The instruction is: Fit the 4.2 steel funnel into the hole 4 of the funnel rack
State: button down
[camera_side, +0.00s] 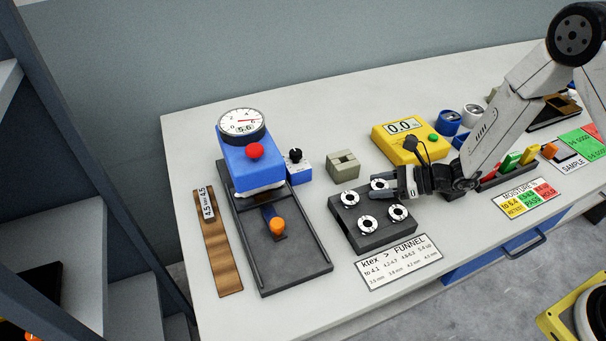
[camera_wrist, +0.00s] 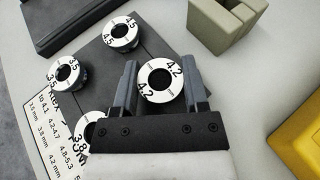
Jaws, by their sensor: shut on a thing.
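The 4.2 steel funnel (camera_wrist: 161,80), a pale ring marked 4.2, is between the two fingers of my gripper (camera_wrist: 160,84) in the wrist view. My gripper is shut on it. In the side view my gripper (camera_side: 386,189) reaches in from the right over the back right corner of the dark funnel rack (camera_side: 345,222). The held funnel (camera_side: 378,184) shows there, partly covered by a finger. It looks slightly higher than the other rings. Its lower part is hidden, so I cannot tell whether it sits in a hole.
Rings marked 4.5 (camera_wrist: 121,32), 3.5 (camera_wrist: 65,70) and 3.8 (camera_wrist: 90,128) stand in the rack. A grey-green block (camera_side: 343,166) is behind it, a yellow meter (camera_side: 385,140) back right, and a blue device with a dial (camera_side: 254,168) left. A label card (camera_side: 400,262) lies in front.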

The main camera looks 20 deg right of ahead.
jog(key=shift+f, duration=0.4)
jog(key=shift+c, duration=0.5)
grip_release()
jog(key=shift+r, duration=0.1)
jog(key=shift+d+r, duration=0.1)
jog(key=shift+r, duration=0.3)
jog(key=v, duration=1.2)
jog(key=shift+f, duration=0.15)
jog(key=shift+s, duration=0.1)
